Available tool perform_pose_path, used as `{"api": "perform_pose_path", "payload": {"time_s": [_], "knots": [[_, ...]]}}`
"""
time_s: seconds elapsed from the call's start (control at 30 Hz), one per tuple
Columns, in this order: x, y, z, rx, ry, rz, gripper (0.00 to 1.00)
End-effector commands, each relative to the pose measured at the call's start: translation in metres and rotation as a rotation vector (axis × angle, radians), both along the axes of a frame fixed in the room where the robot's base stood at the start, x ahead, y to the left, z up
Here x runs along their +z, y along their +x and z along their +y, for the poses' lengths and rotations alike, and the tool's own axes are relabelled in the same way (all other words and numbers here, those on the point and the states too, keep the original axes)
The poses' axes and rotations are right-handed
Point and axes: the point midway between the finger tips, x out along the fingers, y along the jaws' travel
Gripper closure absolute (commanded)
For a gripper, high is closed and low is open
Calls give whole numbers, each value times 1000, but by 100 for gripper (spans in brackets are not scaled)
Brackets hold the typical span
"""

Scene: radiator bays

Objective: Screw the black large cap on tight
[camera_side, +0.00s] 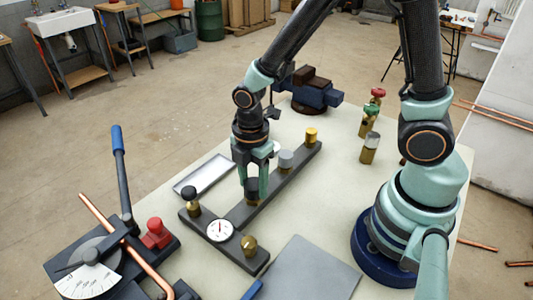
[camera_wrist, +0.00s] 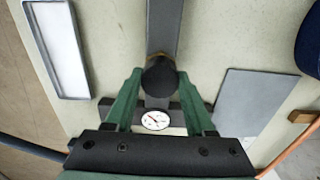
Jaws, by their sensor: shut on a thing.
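The black large cap (camera_side: 252,185) sits upright on the dark grey bar of the manifold (camera_side: 236,215), near its middle. In the wrist view the black cap (camera_wrist: 160,78) is between the two green fingers, with a brass edge showing just beyond it. My gripper (camera_side: 253,194) points straight down and is shut on the cap; it also shows in the wrist view (camera_wrist: 160,84). The fingers hide part of the cap in the side view. I cannot tell how far down the thread it sits.
On the manifold stand a smaller black cap (camera_side: 189,193), a grey cap (camera_side: 286,159), a gold cap (camera_side: 311,135), a brass fitting (camera_side: 249,245) and a gauge (camera_side: 219,230). A silver tray (camera_side: 202,175) lies left. A pipe bender (camera_side: 100,262) and a vise (camera_side: 308,92) stand nearby.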

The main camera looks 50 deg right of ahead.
Motion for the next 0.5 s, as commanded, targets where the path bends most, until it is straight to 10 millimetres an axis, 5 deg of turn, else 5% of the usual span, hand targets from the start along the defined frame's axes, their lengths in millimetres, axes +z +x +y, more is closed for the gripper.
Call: {"api": "perform_pose_path", "payload": {"time_s": [0.5], "knots": [[0, 0, 0, -653, 0, 0, 100]]}}
